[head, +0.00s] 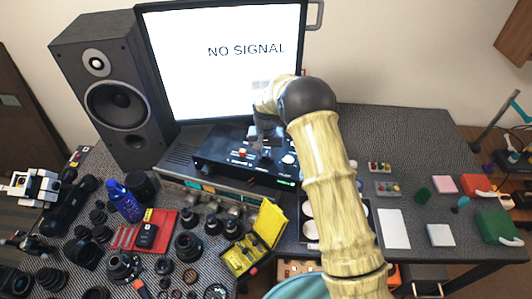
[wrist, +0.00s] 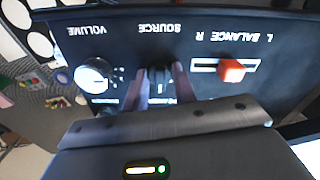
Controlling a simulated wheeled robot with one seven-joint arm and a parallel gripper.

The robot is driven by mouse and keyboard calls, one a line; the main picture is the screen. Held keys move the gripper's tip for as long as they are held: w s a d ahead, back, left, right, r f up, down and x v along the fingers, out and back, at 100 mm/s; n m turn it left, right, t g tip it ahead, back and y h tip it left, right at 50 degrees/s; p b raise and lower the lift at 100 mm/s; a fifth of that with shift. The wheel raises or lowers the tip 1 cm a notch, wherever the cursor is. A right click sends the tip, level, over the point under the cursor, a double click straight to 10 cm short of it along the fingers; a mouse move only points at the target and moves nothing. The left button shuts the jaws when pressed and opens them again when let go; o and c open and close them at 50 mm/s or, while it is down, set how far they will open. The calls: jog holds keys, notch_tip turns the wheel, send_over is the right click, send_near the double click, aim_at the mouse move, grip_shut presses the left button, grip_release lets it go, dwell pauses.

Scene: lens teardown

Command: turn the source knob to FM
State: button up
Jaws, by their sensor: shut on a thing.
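The source knob (wrist: 160,76) is a dark knob on the black amplifier panel, under the upside-down word SOURCE in the wrist view. My gripper (wrist: 159,80) is shut on it, one finger on each side. A light pointer line shows on the knob, but the position labels around it are mostly hidden by the fingers and too small to read, so I cannot tell which source it points at. In the head view my gripper (head: 266,141) reaches down onto the black amplifier (head: 212,147), and the source knob is hidden there.
The white volume knob (wrist: 95,76) and the red balance slider (wrist: 232,70) sit close on either side. A monitor (head: 225,75) reading NO SIGNAL stands behind, and a speaker (head: 115,90) at left. Lens parts crowd the front left; a yellow box (head: 262,228) stands in front.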

aim_at(266, 154)
jog(key=shift+n, duration=0.5)
jog(key=n+b, duration=0.1)
jog(key=n, duration=0.2)
jog(key=shift+b, duration=0.3)
jog(key=shift+r+n+b, duration=0.1)
jog(key=shift+n+b, duration=0.2)
jog(key=shift+n, duration=1.7)
jog(key=o, duration=1)
notch_tip(266, 154, up, 17)
jog(key=b, duration=0.3)
jog(key=shift+r, duration=0.15)
